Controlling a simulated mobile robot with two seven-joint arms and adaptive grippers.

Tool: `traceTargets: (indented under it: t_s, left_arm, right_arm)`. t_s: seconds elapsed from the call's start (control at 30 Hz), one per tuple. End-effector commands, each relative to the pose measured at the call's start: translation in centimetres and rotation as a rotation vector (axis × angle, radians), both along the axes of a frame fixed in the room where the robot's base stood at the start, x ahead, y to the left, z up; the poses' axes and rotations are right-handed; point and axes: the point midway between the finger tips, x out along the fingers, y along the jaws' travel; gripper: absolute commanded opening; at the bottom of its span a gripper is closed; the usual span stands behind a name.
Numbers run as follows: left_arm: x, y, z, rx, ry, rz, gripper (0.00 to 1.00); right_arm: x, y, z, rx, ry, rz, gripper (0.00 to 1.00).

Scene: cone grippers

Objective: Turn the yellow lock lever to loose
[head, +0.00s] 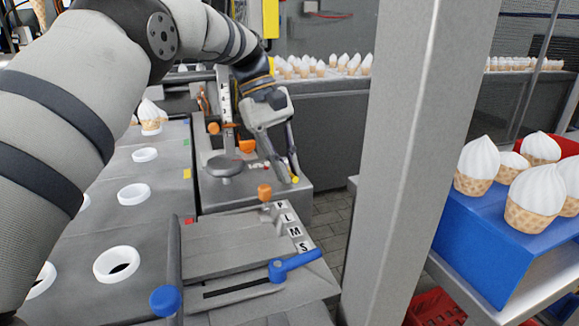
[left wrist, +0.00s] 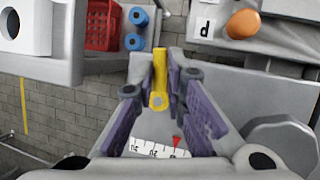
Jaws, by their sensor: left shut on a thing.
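The yellow lock lever (left wrist: 159,80) stands between the fingertips of my left gripper (left wrist: 160,72) in the left wrist view. The purple-padded fingers are closed on it from both sides. In the head view my left gripper (head: 290,176) reaches down to the right edge of the grey machine, and a small yellow bit of the lever (head: 295,180) shows at its tips. A white scale (left wrist: 155,148) with a red pointer (left wrist: 177,140) lies below the fingers. My right gripper is not in view.
Orange knobs (head: 265,192) and a blue lever (head: 295,264) sit near the gripper on the machine. A grey post (head: 415,150) stands to the right. Ice cream cones stand on a blue box (head: 480,240). A red crate (left wrist: 103,25) shows in the left wrist view.

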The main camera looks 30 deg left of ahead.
Motion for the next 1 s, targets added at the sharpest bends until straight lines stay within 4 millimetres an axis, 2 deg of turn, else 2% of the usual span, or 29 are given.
traceTargets:
  t_s: [0.6,0.63,1.0]
  left_arm:
    - [0.03,0.07,0.10,0.001,-0.005,-0.044,0.00]
    - [0.03,0.07,0.11,0.001,-0.005,-0.044,0.18]
    - [-0.08,-0.01,0.34,0.001,-0.004,-0.004,0.20]
  right_arm:
    - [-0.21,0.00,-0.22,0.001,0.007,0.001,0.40]
    - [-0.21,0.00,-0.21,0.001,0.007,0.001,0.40]
    - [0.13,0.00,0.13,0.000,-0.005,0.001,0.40]
